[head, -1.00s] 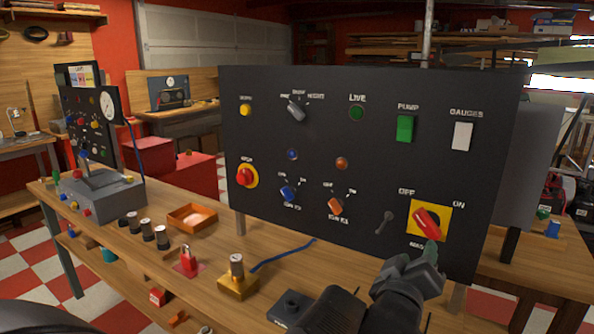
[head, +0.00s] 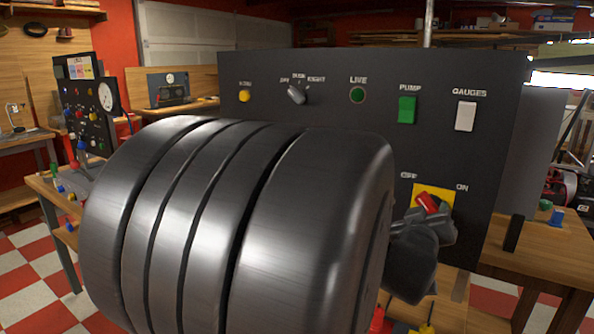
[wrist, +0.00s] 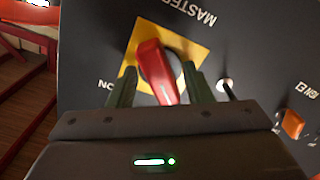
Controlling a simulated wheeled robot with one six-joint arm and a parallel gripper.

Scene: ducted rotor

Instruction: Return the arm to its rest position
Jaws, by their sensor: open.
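My gripper (wrist: 160,88) is open in front of the black control panel (head: 330,95). Its two green fingers stand apart on either side of the red handle of the master switch (wrist: 157,72), which sits on a yellow plate (wrist: 190,42). I cannot tell whether either finger touches the handle. In the head view the red handle (head: 428,203) shows just above the dark gripper body (head: 418,255), and the fingertips are hidden. A large ridged dark cylinder, my own arm, fills the middle of the head view and covers the panel's lower left.
The panel also carries a green pump switch (head: 407,110), a white gauges switch (head: 465,116) and an orange knob (wrist: 292,125). A smaller instrument panel (head: 90,110) stands at the left on the wooden bench (head: 45,185). Most of the benchtop is hidden behind my arm.

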